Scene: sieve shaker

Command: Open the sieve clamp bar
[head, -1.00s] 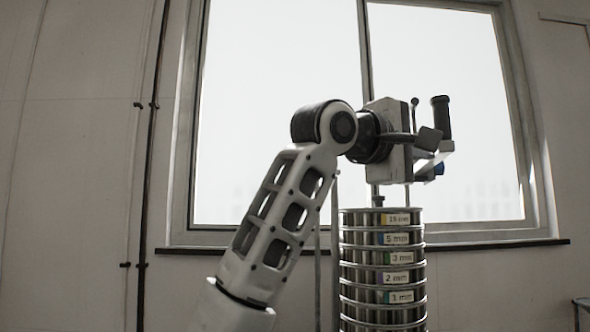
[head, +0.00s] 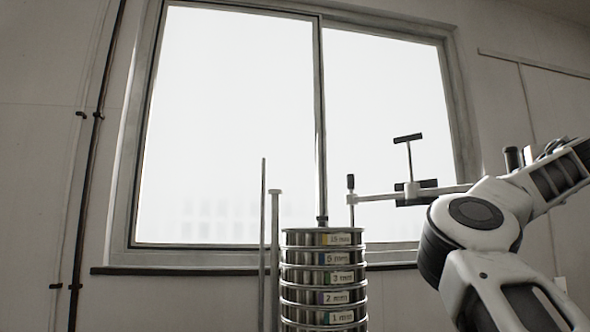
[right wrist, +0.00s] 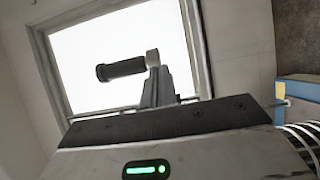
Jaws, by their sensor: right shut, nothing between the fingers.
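The clamp bar (head: 375,197) is a thin pale bar in the head view. It runs right from a knobbed post (head: 350,183) behind the sieve stack and passes behind my right arm. It carries a dark T-handle (head: 408,139) and does not lie over the sieve stack (head: 287,290). A black upright grip (head: 512,158) shows beside my arm, probably at the bar's far end. In the right wrist view my right gripper (right wrist: 155,70) is shut and empty, close to the black grip (right wrist: 118,70); contact cannot be told. My left gripper is out of view.
Two thin upright rods (head: 275,230) stand at the left of the stack. A window (head: 240,120) with a dark sill fills the wall behind. The space directly above the stack is clear. A blue and yellow object (right wrist: 296,100) shows at the right of the right wrist view.

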